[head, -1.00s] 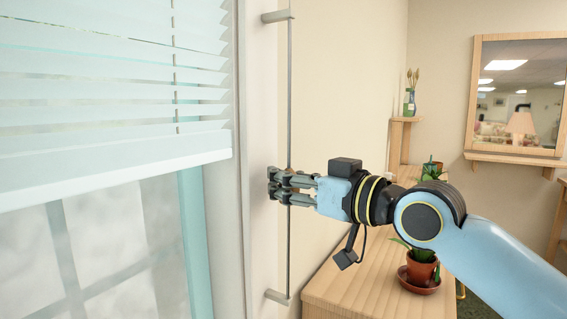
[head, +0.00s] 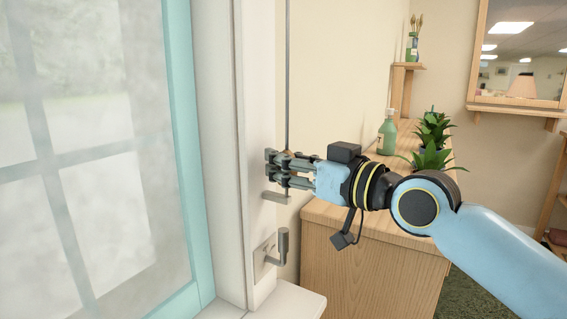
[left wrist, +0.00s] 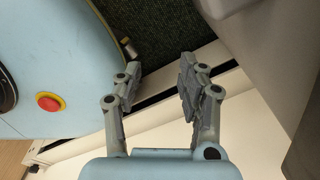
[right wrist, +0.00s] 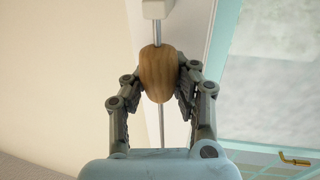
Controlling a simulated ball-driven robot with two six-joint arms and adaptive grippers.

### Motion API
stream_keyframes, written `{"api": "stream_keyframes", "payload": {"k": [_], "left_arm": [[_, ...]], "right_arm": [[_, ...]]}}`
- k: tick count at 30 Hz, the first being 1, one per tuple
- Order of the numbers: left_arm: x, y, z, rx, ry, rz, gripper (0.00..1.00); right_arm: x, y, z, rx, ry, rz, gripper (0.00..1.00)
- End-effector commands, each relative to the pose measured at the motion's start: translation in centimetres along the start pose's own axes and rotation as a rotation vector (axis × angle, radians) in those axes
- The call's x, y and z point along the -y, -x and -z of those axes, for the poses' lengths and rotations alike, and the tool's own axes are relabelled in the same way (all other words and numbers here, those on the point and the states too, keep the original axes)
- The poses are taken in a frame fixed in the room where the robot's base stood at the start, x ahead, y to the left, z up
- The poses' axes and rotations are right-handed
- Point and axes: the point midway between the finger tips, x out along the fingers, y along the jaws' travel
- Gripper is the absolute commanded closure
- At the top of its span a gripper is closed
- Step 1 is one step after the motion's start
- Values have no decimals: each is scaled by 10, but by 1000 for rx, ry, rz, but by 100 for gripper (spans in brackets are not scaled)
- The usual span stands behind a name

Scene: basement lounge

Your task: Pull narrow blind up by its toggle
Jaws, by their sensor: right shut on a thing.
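My right gripper (head: 272,166) is shut on the wooden toggle (right wrist: 158,72), a brown egg-shaped knob on a thin upright rod or cord (head: 288,90). The fingers sit on both sides of the toggle in the right wrist view; in the head view they mostly hide it. The gripper is just above the lower grey bracket (head: 277,196) beside the window frame. The blind is out of view now. My left gripper (left wrist: 157,88) shows in the left wrist view, open and empty, with a gap between its fingers.
The teal-framed window (head: 182,150) is at left, above a white sill (head: 290,302). A grey handle (head: 281,247) is below the bracket. A wooden cabinet (head: 365,255) with a green bottle (head: 387,131) and plants (head: 434,130) stands behind my right arm.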

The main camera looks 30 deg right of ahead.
Motion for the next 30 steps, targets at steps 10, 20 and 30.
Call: {"api": "stream_keyframes", "payload": {"k": [10, 20, 30], "left_arm": [[0, -1, 0, 1, 0, 0, 60], [0, 0, -2, 2, 0, 1, 60], [0, 0, -1, 1, 0, 0, 60]], "right_arm": [[0, 1, -8, 21, -5, 0, 55], [0, 1, -5, 13, -3, 0, 45], [0, 0, 47, 9, 4, 1, 45]]}}
